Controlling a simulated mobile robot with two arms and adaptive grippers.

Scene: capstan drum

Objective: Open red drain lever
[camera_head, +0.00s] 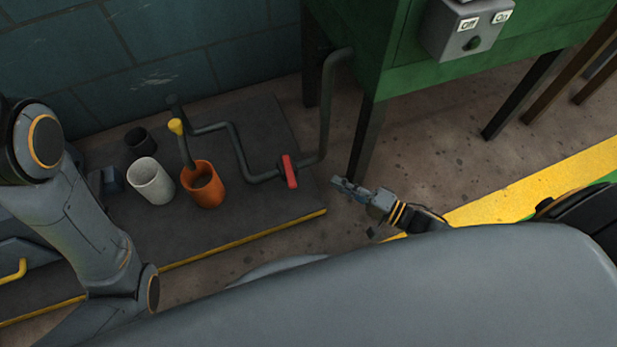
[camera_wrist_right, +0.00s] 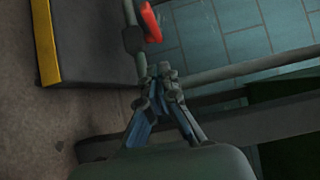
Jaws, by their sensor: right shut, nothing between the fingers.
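In the right wrist view the red lever (camera_wrist_right: 150,22) is at the top, ahead of the fingers. My right gripper (camera_head: 338,184) is shut and empty, to the right of the lever and apart from it. In the right wrist view its fingertips (camera_wrist_right: 164,72) are together, below the lever. My left arm comes in from the left in the head view, but its gripper is not visible.
A dark platform with a yellow edge (camera_head: 245,236) holds an orange cup (camera_head: 203,185), a white cup (camera_head: 150,181) and a black cup (camera_head: 138,140). A green cabinet (camera_head: 383,40) with dark legs (camera_head: 363,140) stands beside my right gripper.

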